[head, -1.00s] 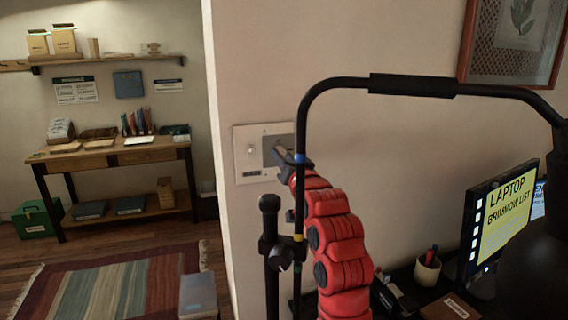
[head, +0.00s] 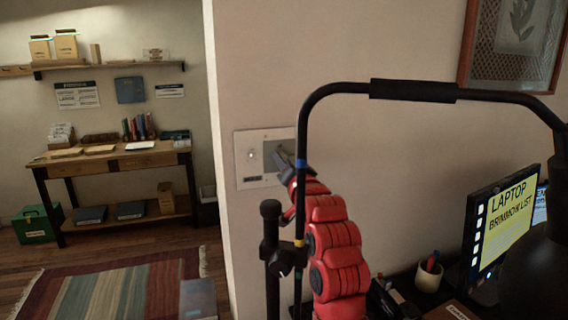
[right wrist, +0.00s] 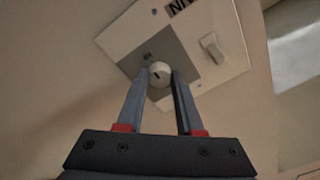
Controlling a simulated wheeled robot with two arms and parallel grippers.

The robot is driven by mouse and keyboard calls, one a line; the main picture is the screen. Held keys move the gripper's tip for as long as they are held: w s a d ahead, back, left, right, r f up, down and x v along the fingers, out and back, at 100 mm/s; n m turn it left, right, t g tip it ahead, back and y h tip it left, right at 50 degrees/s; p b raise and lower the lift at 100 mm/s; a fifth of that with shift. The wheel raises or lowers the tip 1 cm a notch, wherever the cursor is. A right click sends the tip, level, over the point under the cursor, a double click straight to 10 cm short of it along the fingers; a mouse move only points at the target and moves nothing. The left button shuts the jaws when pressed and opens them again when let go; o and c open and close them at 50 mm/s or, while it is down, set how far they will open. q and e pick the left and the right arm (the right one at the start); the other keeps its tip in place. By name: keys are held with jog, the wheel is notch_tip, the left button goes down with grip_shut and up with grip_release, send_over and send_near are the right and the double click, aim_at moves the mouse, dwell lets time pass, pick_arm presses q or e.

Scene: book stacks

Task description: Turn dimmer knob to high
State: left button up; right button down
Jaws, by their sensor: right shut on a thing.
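A white wall plate (head: 243,174) is on the wall in the middle of the head view, with a small light switch (head: 251,156) on its left and a grey panel on its right. In the right wrist view the plate (right wrist: 120,40) appears tilted, with the switch (right wrist: 212,47) at right. The round white dimmer knob (right wrist: 159,73) has a dark mark on its face and sits on the grey panel. My right gripper (head: 280,155) is at the plate, its fingertips (right wrist: 160,80) shut on the knob from both sides. In the head view it hides the knob. My left gripper is not in view.
A desk at right holds a monitor (head: 503,215) and a pen cup (head: 429,273). A framed picture (head: 512,45) hangs above. At left, beyond the wall's edge, stand a wooden table (head: 110,160) and a striped rug (head: 115,290).

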jog(key=c, duration=0.5)
grip_release()
jog(key=shift+c, duration=0.2)
jog(key=shift+s, duration=0.1)
jog(key=b+v, duration=0.4)
jog(key=v, duration=1.3)
jog(key=shift+s+d, duration=0.1)
jog(key=shift+s, duration=0.05)
